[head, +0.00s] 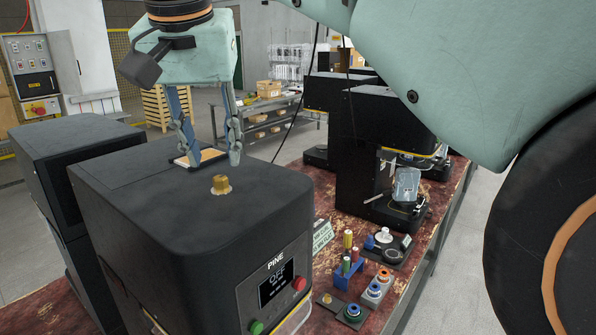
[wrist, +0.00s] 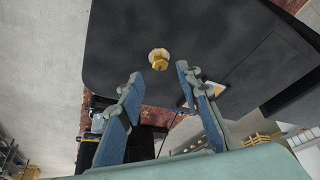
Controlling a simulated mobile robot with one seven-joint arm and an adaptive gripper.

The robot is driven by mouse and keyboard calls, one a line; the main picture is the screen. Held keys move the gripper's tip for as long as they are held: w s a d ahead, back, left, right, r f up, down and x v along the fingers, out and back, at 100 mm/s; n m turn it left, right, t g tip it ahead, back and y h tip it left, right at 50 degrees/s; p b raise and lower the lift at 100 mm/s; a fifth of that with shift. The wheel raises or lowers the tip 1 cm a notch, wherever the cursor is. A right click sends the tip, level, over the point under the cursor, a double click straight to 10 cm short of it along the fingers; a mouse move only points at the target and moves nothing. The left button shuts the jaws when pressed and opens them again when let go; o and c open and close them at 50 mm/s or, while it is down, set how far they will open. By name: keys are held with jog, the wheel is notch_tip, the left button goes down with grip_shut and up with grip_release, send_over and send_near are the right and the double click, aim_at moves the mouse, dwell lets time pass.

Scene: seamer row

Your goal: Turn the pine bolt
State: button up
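The pine bolt (head: 221,185) is a brass-coloured hex bolt standing on top of the black machine (head: 150,215) labelled PINE. The machine's display reads OFF. My gripper (head: 210,160) is above the machine's top, behind and a little left of the bolt in the head view. Its two fingers are apart with nothing between them. In the wrist view the bolt (wrist: 158,59) shows beyond the fingertips of my gripper (wrist: 160,75), roughly in line with the gap between them. The fingers do not touch the bolt.
Another black machine (head: 70,150) stands close on the left, and more black machines (head: 365,150) stand behind on the right. Small coloured parts (head: 348,265) and holders lie on the red-brown bench (head: 325,205) right of the PINE machine.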

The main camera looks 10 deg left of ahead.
aim_at(220, 177)
jog(key=x, duration=0.5)
jog(key=shift+w+f, duration=0.1)
grip_shut()
